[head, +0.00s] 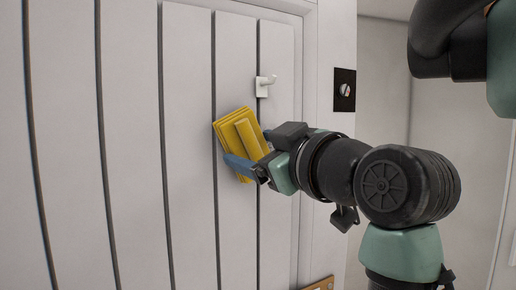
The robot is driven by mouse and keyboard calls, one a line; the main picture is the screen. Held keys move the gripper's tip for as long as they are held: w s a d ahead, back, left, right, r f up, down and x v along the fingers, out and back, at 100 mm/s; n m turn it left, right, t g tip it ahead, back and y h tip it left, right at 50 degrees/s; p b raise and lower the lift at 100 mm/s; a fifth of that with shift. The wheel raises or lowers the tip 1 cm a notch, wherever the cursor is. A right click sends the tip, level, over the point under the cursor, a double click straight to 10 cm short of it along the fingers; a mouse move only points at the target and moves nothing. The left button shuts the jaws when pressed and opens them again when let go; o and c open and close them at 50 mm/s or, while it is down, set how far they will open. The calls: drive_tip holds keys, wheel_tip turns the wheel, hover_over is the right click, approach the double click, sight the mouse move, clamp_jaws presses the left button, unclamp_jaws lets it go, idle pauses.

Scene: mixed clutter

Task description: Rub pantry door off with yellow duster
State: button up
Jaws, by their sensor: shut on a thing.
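The pantry door (135,150) is white with dark vertical grooves and fills the left and middle of the head view. The yellow duster (228,128) is a ribbed block with a raised grip, tilted, at the right part of the door. It appears to lie against the door's face, though I cannot tell whether it touches. My gripper (249,157) comes from the right and is shut on the duster's raised grip, with a blue finger showing below it. The duster's underside is hidden.
A white hook (264,85) sticks out from the door just above and right of the duster. A dark switch plate (344,90) is on the wall right of the frame. A brown-orange item (320,284) shows at the bottom edge. The door left of the duster is clear.

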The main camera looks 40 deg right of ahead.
drive_tip(key=shift+w, duration=0.4)
drive_tip(key=shift+s+d+p, duration=0.7)
drive_tip(key=shift+s+d, duration=0.1)
drive_tip(key=shift+d, duration=3)
drive_tip(key=shift+w+a+b, duration=0.25)
drive_tip(key=shift+a+b, duration=0.05)
drive_tip(key=shift+a, duration=1)
drive_tip(key=shift+w+a+b, duration=0.3)
drive_tip(key=shift+a+b, duration=0.05)
drive_tip(key=shift+a, duration=0.9)
drive_tip(key=shift+w+a+b, duration=0.25)
drive_tip(key=shift+a+b, duration=0.05)
drive_tip(key=shift+a, duration=1)
drive_tip(key=shift+s+d, duration=0.1)
drive_tip(key=shift+s, duration=0.3)
drive_tip(key=shift+b+v, duration=0.45)
drive_tip(key=shift+v, duration=2.25)
